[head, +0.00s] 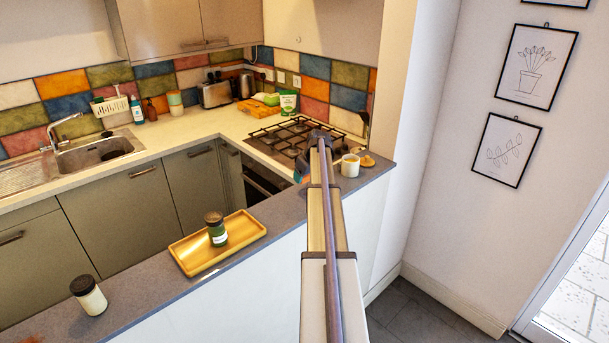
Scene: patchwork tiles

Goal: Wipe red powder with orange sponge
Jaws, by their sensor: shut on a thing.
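My arm reaches from the bottom centre to the far part of the grey ledge. My gripper (301,171) is at its end, small and partly hidden by my own arm. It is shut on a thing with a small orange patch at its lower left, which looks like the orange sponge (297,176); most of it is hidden. A reddish patch, which looks like the red powder (38,338), lies on the ledge at the bottom left corner, cut off by the picture edge. The gripper is far from it.
The grey ledge (150,290) holds a dark-lidded white jar (89,296), a yellow tray (187,262) with a green jar (216,230) in it, and, beyond the gripper, a white cup (350,165). A gas hob (290,138) lies behind. Bare ledge shows between jar and tray.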

